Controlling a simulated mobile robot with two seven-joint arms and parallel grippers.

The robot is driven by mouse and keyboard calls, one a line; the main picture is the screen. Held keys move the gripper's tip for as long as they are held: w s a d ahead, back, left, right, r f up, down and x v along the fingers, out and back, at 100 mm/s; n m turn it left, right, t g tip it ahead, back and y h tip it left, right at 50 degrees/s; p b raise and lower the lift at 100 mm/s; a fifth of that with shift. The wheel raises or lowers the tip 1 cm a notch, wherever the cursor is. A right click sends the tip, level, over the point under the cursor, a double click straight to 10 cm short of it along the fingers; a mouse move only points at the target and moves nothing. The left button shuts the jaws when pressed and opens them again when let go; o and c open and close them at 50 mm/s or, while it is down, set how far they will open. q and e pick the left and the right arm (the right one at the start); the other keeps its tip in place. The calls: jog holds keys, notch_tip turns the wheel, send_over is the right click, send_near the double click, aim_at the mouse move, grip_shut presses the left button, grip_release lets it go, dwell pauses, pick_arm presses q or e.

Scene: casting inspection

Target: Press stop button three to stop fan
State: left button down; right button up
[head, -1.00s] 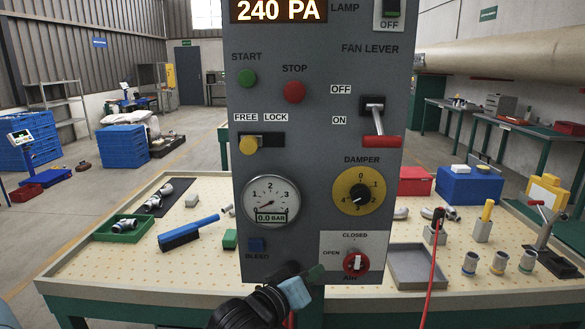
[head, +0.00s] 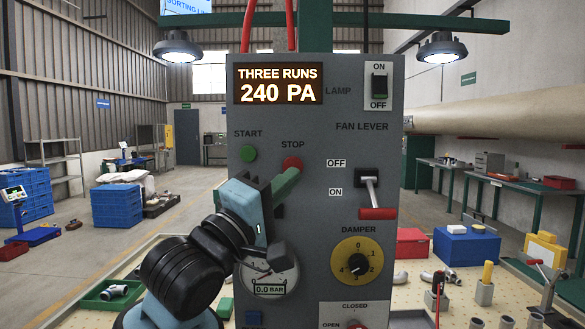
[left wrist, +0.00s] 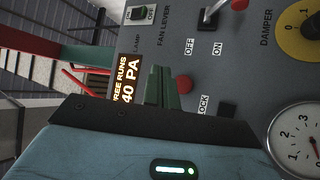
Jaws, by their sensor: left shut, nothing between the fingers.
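The grey control panel (head: 322,130) stands upright in the middle of the head view. Its red STOP button (head: 292,163) is right of the green START button (head: 248,153); the red button also shows in the left wrist view (left wrist: 184,84). My left gripper (head: 289,179) is shut and empty, its green fingertips at the lower edge of the STOP button. I cannot tell whether they touch it. The gripper covers the FREE/LOCK latch and part of the gauge (head: 270,284). The fan lever (head: 377,213) has its red handle down, by ON. My right gripper is out of view.
The lit display (head: 278,84) reads THREE RUNS, 240 PA. A lamp switch (head: 379,85) and a yellow damper dial (head: 358,262) are also on the panel. Red cables run above it. A workbench with fittings and a green tray (head: 112,293) lies behind.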

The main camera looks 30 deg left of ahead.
pick_arm(q)
send_near(299, 162)
jog(key=shift+d+r+x, duration=0.1)
jog(key=shift+d+x, duration=0.15)
jog(key=shift+x, duration=1)
jog(key=shift+d+r+x, duration=0.15)
jog(key=shift+d+x, duration=0.05)
jog(key=shift+x, duration=1.1)
jog(key=shift+s, duration=0.1)
jog(key=shift+w+a, duration=0.2)
jog(key=shift+w, duration=0.1)
jog(key=shift+w+a, duration=0.25)
jog(key=shift+w, duration=0.15)
dwell(1.4)
jog(key=shift+s, duration=0.1)
jog(key=shift+s+d, duration=0.45)
jog(key=shift+s, duration=0.2)
jog(key=shift+s+d, duration=0.45)
jog(key=shift+s, duration=0.25)
jog(key=shift+s+d, duration=0.4)
jog(key=shift+s, duration=0.35)
jog(key=shift+s+d, duration=0.45)
jog(key=shift+s, duration=0.25)
